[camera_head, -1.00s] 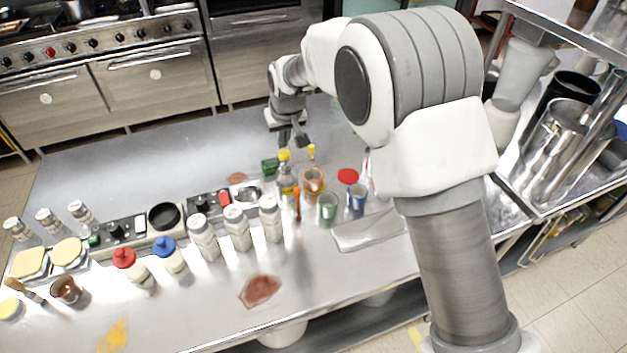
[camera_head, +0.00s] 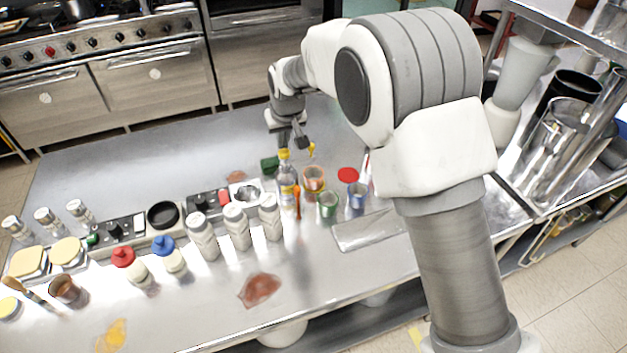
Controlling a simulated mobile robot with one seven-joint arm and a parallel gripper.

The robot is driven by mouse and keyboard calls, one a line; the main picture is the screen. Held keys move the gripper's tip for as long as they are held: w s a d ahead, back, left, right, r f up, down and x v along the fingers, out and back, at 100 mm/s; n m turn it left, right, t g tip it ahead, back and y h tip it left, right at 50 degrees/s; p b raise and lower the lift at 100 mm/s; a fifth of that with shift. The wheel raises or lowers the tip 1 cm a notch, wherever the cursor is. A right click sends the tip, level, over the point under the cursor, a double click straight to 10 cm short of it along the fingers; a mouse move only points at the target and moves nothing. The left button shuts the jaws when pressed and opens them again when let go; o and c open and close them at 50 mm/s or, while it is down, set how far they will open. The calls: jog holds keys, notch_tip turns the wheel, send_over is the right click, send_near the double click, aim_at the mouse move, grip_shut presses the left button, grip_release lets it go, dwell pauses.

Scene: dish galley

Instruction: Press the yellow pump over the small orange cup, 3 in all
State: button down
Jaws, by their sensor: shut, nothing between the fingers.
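The yellow pump (camera_head: 284,154) tops a clear bottle (camera_head: 287,180) in the middle of the steel counter. A small yellow piece (camera_head: 311,150), seemingly its spout end, shows to the right, above the small orange cup (camera_head: 314,174). The cup stands upright just right of the bottle; its contents are too small to tell. My gripper (camera_head: 292,142) is shut and empty, pointing down just above the pump head. Whether it touches the pump cannot be told.
A green cup (camera_head: 328,203) and a blue cup (camera_head: 357,193) stand right of the bottle, near a red disc (camera_head: 348,174). Several white shakers (camera_head: 236,222) stand left in front. The counter behind is clear.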

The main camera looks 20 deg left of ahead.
jog(key=shift+f+b, duration=0.75)
jog(key=shift+f, duration=0.45)
jog(key=shift+d, duration=0.1)
jog(key=shift+s+r, duration=0.1)
jog(key=shift+r, duration=0.05)
jog(key=shift+r+p, duration=0.85)
jog(key=shift+r, duration=0.45)
jog(key=shift+f, duration=0.1)
